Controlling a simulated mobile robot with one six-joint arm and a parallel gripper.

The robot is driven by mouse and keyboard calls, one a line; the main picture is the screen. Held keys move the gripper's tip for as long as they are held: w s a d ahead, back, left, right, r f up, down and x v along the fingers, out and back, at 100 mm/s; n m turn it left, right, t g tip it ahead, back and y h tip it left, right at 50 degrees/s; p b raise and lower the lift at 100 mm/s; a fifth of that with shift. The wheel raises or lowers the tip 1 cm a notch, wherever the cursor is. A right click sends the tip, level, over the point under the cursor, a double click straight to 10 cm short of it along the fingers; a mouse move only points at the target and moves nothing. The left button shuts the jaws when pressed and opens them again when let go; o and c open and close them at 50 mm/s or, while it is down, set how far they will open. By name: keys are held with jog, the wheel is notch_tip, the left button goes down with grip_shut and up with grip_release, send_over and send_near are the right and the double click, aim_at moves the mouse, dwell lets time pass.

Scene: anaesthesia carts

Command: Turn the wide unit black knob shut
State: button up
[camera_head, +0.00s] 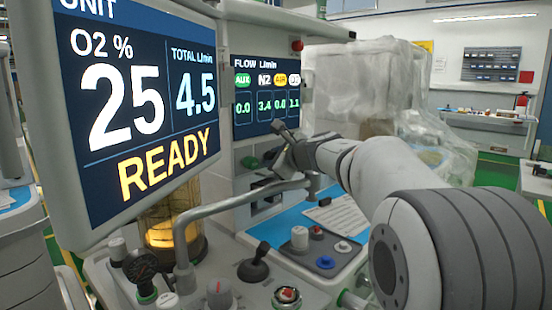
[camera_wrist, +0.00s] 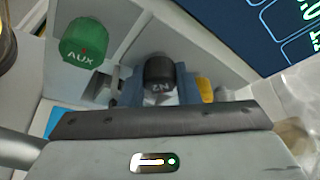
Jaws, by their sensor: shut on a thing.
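The black knob (camera_wrist: 160,72), marked N2, shows in the wrist view between the green knob and a yellow part. My gripper (camera_wrist: 163,97) is at this black knob, with its jaws on either side, shut on it. In the head view my gripper (camera_head: 287,140) reaches the panel below the flow display (camera_head: 266,92), and the knob is hidden behind it. The display reads N2 3.4, AUX 0.0, AIR 0.0 and a last value of 1.1.
The green AUX knob (camera_wrist: 84,43) sits left of the black knob, and a yellow knob (camera_wrist: 206,90) is close on its right. The large screen (camera_head: 140,110) reads READY. A bent grey tube (camera_head: 235,203) passes below my gripper. A plastic-covered unit (camera_head: 365,80) stands behind.

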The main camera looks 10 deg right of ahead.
jog(key=shift+c, duration=0.8)
jog(key=shift+r+p, duration=0.1)
jog(key=shift+p, duration=0.5)
jog(key=shift+r+m+g+p, duration=0.15)
jog(key=shift+m+g+p, duration=0.15)
jog(key=shift+m+p, duration=0.5)
jog(key=m+y+p, duration=0.1)
jog(key=p, duration=0.3)
jog(key=shift+r+g, duration=0.1)
jog(key=shift+g, duration=0.3)
jog(key=m+g+y+p, duration=0.1)
jog(key=m+p, duration=0.1)
jog(key=p, duration=0.2)
jog(key=shift+f+m+y+p, duration=0.25)
jog(key=shift+m+y+p, duration=0.35)
jog(key=shift+m+p, duration=0.4)
jog(key=shift+g, duration=0.3)
